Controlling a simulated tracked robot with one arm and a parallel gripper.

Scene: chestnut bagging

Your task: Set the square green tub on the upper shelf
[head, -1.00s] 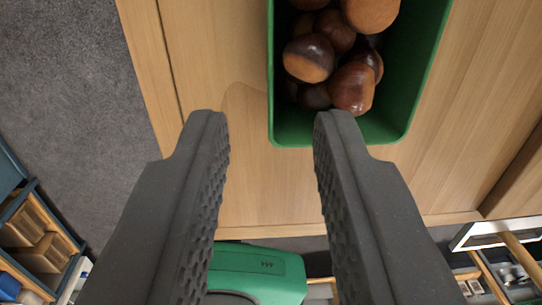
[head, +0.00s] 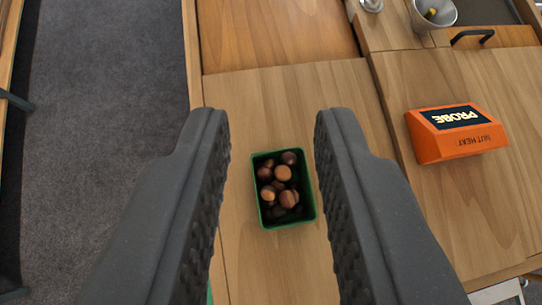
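The square green tub (head: 311,212) stands upright on a wooden surface (head: 235,100) in the head view. It holds several brown chestnuts (head: 283,173). My gripper (head: 271,120) is open and empty. Its two dark fingers show to the left and right of the tub in the picture, and the tub looks small and well below them. Neither finger appears to touch it. I cannot make out an upper shelf for certain in this view.
An orange box marked PROBE (head: 455,132) sits on the wood to the right. A metal cup (head: 433,15) stands at the top right, near a black handle (head: 472,37). Grey carpet (head: 105,110) lies to the left. The wood around the tub is clear.

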